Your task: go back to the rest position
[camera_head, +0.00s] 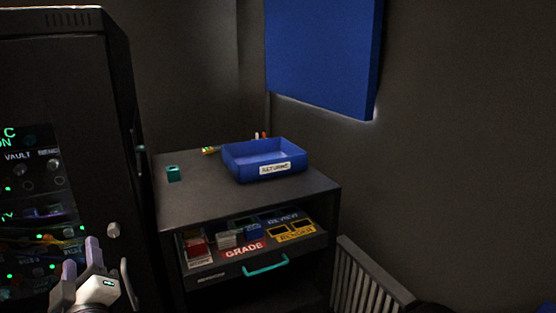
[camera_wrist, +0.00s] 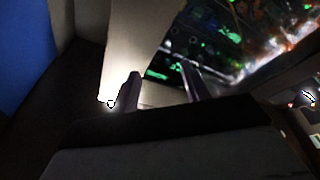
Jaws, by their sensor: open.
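My gripper (camera_head: 82,262) is at the lower left of the head view, in front of the dark panel cabinet (camera_head: 112,150) with its lit green labels. Its two fingers stand apart with nothing between them. In the wrist view my gripper (camera_wrist: 165,88) also shows two separate fingers. Beyond them are a brightly lit pale surface and the panel with green lights (camera_wrist: 225,40). I cannot tell how close the fingertips are to the panel.
A dark cabinet (camera_head: 190,205) carries a blue labelled tray (camera_head: 235,172) and a small teal block (camera_head: 173,173). Its open drawer with a teal handle (camera_head: 265,266) holds coloured blocks. A slatted rack (camera_head: 365,280) stands at right. A blue board (camera_head: 320,50) hangs above.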

